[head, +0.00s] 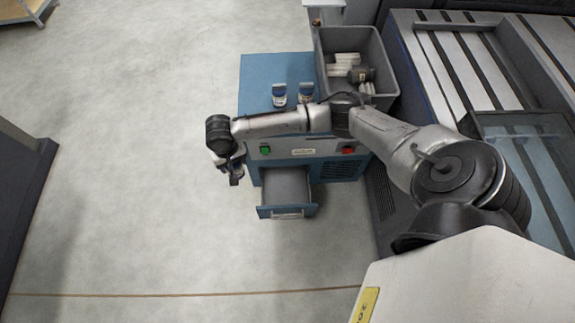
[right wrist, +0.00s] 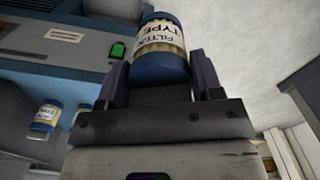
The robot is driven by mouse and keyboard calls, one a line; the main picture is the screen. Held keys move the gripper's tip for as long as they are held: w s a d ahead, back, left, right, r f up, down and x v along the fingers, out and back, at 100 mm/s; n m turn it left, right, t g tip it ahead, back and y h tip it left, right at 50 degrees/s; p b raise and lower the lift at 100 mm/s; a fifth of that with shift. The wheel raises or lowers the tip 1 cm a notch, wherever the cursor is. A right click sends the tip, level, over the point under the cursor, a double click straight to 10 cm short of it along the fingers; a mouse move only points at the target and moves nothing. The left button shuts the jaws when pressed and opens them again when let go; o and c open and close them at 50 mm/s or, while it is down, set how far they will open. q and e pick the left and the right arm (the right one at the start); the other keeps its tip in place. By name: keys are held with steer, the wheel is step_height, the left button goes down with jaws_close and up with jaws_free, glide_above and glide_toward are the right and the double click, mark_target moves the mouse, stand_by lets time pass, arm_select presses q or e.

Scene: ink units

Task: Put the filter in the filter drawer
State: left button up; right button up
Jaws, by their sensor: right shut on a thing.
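My right gripper (head: 235,172) is shut on a filter (right wrist: 160,50), a blue-capped cylinder with a pale label reading "FILTER TYPE". In the head view the filter is mostly hidden by the wrist. The filter drawer (head: 286,188), a grey tray with a blue front, stands pulled out of the blue unit (head: 262,72) and looks empty. The gripper is left of the drawer, outside it, beside the unit's front left corner. My left gripper is not in view.
Two similar blue-and-white containers (head: 279,95) (head: 306,92) stand on the unit's top. A grey bin (head: 392,72) behind right holds white items and a dark one. A slatted machine (head: 460,65) fills the right.

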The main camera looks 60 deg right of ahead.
steer(key=s+d+f+m+b, duration=0.2)
steer(key=s+d+f+b, duration=0.35)
steer(key=f, duration=0.65)
steer(key=s+d+f+m+b, duration=0.1)
steer(key=s+d+f+b, duration=0.2)
steer(key=s+d+f, duration=0.65)
steer(key=s+d+f+m+b, duration=0.2)
steer(key=s+d+f+b, duration=0.3)
steer(key=f, duration=0.8)
steer(key=b, duration=1.1)
glide_above(286, 193)
step_height(286, 193, down, 11)
steer(key=shift+w+f, duration=0.1)
steer(key=shift+f, duration=0.05)
steer(key=shift+f+b, duration=0.15)
steer(key=shift+b, duration=0.25)
